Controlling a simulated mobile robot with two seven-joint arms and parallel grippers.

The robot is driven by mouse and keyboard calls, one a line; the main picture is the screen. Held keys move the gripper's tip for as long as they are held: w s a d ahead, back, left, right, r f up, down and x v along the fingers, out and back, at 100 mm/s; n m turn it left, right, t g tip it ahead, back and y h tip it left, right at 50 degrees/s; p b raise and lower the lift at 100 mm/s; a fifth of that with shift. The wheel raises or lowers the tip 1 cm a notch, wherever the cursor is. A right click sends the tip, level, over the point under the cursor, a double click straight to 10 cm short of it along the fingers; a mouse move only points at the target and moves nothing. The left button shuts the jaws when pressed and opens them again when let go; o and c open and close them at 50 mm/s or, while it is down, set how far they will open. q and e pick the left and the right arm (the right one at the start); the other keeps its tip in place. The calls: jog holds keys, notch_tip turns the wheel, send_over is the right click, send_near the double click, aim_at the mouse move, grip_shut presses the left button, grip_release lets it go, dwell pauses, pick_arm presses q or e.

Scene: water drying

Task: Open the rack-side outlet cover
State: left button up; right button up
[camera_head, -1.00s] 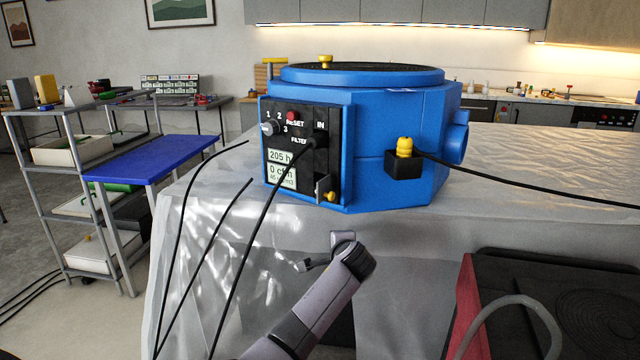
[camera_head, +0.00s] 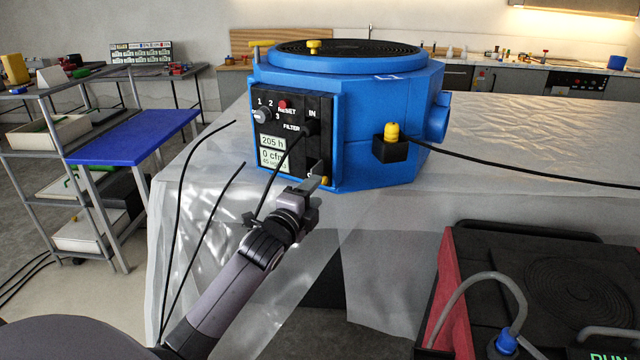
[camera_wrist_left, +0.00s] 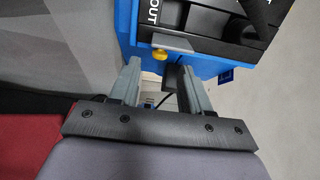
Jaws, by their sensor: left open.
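The blue machine (camera_head: 350,120) stands on the sheet-covered table, with a black control panel (camera_head: 318,135) on its front left. At the panel's lower right is a small grey plate (camera_head: 319,169) with a yellow knob (camera_head: 324,181). The wrist view shows the plate (camera_wrist_left: 172,43) beside the "OUT" lettering, with the yellow knob (camera_wrist_left: 160,54) at its left end. My left gripper (camera_head: 309,193) is open and just below the plate. In the wrist view its fingers (camera_wrist_left: 158,66) lie either side of the knob's line; contact is unclear. My right gripper is not in view.
A black box with a yellow cap (camera_head: 391,132) sits on the machine's right side. A red and black unit (camera_head: 550,290) stands at lower right. A metal shelf (camera_head: 50,160) stands left.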

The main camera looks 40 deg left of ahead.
aim_at(320, 174)
pick_arm(q)
jog(key=shift+w+a, duration=0.2)
jog(key=shift+w, duration=0.85)
jog(key=shift+w+a, duration=0.2)
jog(key=shift+w, duration=0.8)
grip_shut()
